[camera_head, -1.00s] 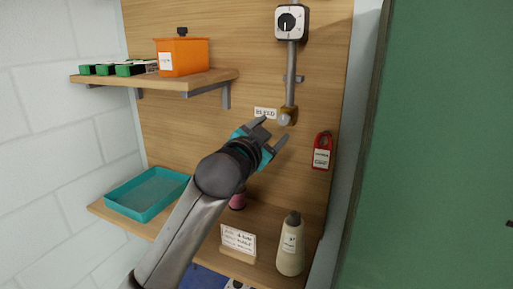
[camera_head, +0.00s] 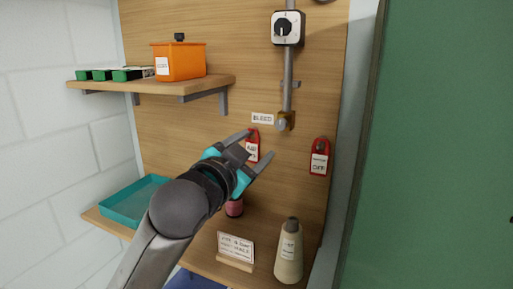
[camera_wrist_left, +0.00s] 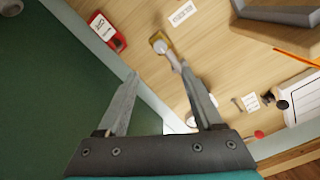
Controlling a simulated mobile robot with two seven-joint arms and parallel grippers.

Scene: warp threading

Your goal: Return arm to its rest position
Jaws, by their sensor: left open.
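My left gripper (camera_head: 259,146) is open and empty in front of the wooden back panel (camera_head: 170,120), below the brass valve fitting (camera_head: 285,121) and apart from it. A red tag (camera_head: 252,146) shows on the panel between and behind its fingers. In the left wrist view the gripper's two fingers (camera_wrist_left: 166,82) stand apart with nothing between them; the brass fitting (camera_wrist_left: 161,45) lies beyond them. My right gripper is in neither view.
An upper shelf (camera_head: 200,86) holds an orange box (camera_head: 180,62) and small green trays. The lower shelf holds a teal tray (camera_head: 118,208), a card (camera_head: 236,246) and a beige bottle (camera_head: 289,255). A second red tag (camera_head: 319,158) hangs at right. A green surface (camera_head: 440,150) fills the right side.

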